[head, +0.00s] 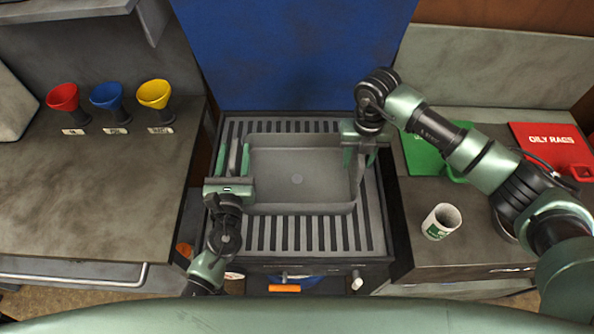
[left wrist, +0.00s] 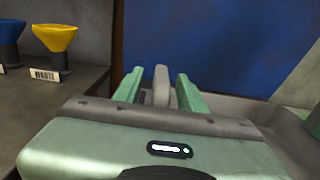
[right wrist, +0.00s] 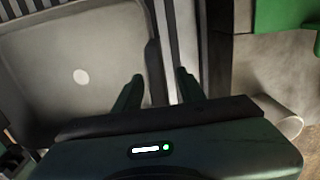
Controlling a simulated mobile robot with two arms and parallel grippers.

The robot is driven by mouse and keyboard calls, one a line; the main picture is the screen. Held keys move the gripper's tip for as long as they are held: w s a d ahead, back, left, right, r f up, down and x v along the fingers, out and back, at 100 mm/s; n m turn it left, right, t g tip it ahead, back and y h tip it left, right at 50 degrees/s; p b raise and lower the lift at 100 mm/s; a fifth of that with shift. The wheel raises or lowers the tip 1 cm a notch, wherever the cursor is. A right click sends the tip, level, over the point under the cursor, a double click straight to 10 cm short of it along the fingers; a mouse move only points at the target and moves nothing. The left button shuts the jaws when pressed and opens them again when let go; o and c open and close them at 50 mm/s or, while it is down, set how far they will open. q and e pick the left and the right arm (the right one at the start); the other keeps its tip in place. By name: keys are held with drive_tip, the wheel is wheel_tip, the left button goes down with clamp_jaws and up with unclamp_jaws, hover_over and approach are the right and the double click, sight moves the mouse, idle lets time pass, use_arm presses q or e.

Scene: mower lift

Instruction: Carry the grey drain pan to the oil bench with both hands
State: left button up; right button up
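The grey drain pan (head: 298,179) sits on a slatted metal stand (head: 309,235) in the middle of the head view. My left gripper (head: 234,160) is at the pan's left side. Its fingers (left wrist: 158,88) are apart, with an upright grey piece between them and gaps visible on both sides. My right gripper (head: 360,158) is at the pan's right side. Its fingers (right wrist: 157,90) are apart near the pan's right wall, and contact is unclear. A bench (head: 105,195) with red (head: 63,97), blue (head: 107,96) and yellow (head: 154,94) funnels stands left; the yellow one's label reads WASTE.
A right-hand bench (head: 455,255) holds a white mug (head: 441,221), a green item (head: 425,155) and a red item marked OILY RAGS (head: 553,147). A blue panel (head: 293,55) stands behind the pan. The left bench's front surface is clear.

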use_arm(q)
clamp_jaws()
use_arm(e)
clamp_jaws()
drive_tip(key=shift+r, duration=0.1)
idle(0.9)
